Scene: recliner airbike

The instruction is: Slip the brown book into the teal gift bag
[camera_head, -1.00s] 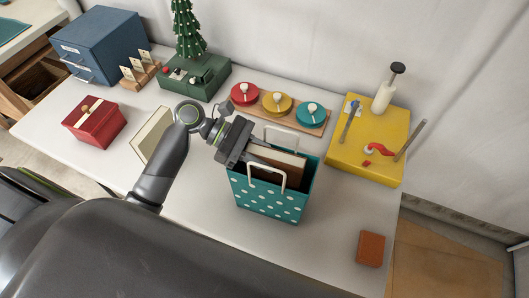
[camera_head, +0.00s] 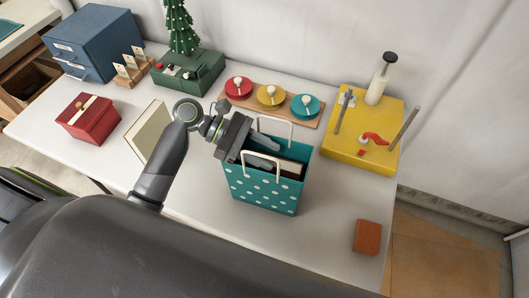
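The teal gift bag (camera_head: 263,190) with white dots and two white handles stands upright on the table, its mouth open. The brown book (camera_head: 290,168) is inside the bag, low, with its pale page edge near the rim; most of it is hidden by the bag wall and my gripper. My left gripper (camera_head: 264,153) is over the bag mouth with its two fingers spread apart, one toward the back and one toward the front, close to the book's top. My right gripper is not in view.
A red box (camera_head: 88,121) and a cream panel (camera_head: 148,130) are at the left. A row of coloured discs (camera_head: 271,96) lies behind the bag, and a yellow board (camera_head: 345,145) is at the right. A rust-brown block (camera_head: 367,237) sits near the right edge.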

